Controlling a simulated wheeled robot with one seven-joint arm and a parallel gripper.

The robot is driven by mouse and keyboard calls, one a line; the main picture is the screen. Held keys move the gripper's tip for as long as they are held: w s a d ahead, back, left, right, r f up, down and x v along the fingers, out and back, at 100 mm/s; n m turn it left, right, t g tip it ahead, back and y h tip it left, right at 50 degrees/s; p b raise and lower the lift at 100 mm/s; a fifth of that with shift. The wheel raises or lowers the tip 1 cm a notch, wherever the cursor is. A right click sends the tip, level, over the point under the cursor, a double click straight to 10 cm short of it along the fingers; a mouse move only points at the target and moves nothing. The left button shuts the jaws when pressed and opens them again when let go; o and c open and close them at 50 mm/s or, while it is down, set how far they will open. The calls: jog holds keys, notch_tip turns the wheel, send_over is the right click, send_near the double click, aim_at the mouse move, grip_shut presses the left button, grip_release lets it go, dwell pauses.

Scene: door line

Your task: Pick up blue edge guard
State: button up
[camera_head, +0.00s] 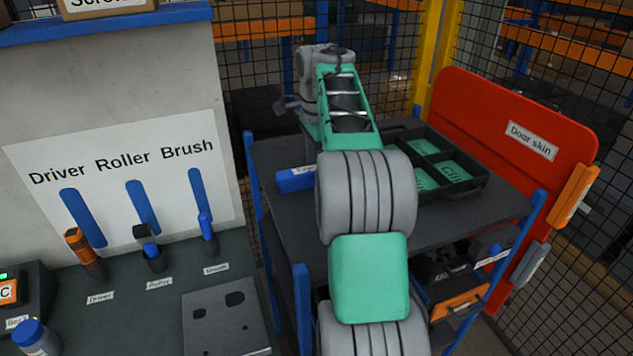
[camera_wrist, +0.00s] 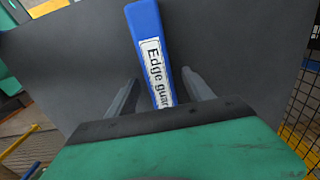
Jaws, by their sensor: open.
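The blue edge guard (camera_wrist: 148,35) is a long blue block with a white "Edge guard" label, lying on the dark cart top. In the wrist view it points up between my gripper's fingers (camera_wrist: 158,95). The fingers are open, one on each side of it, with gaps showing. My palm hides its near end. In the head view the blue edge guard (camera_head: 297,178) lies at the left part of the cart top, partly hidden behind my arm. My gripper is hard to make out there, near the far end of my arm.
A black divided tray (camera_head: 470,188) with green compartment floors sits on the cart top (camera_head: 275,155) to the right. A red door skin (camera_head: 500,110) stands beyond the cart. A bench (camera_head: 130,325) with driver, roller and brush is at left. Mesh fencing closes the back.

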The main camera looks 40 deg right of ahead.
notch_tip(320, 180, down, 2)
jog(key=shift+r, duration=0.15)
grip_shut()
dwell(0.6)
